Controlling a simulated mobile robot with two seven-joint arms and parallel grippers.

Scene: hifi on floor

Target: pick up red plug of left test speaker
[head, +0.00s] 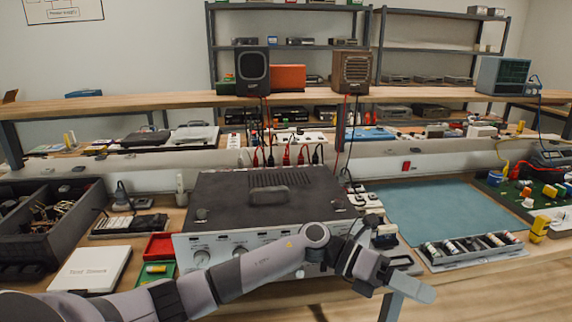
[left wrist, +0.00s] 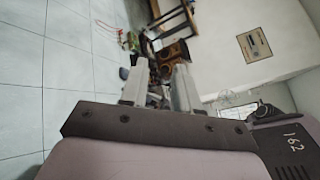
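The left test speaker (head: 252,70), black with a grey-rimmed cone, stands on the wooden shelf above the bench. Dark and red leads run down from it toward a row of red and black plugs (head: 286,158) standing behind the amplifier's rear edge. Which red plug belongs to this speaker is too small to tell. The amplifier (head: 268,205) is a wide dark-topped box with front knobs. My left gripper (head: 425,291) is in front of the amplifier's right end, pointing right, well away from the plugs. In the left wrist view, its fingers (left wrist: 160,66) are apart and empty. My right gripper is out of view.
A brown speaker (head: 352,72) stands right of an orange box (head: 287,78) on the shelf. A blue-green mat (head: 450,208) right of the amplifier has mostly clear room. A parts tray (head: 470,250) lies at its front. A black open case (head: 50,225) is at left.

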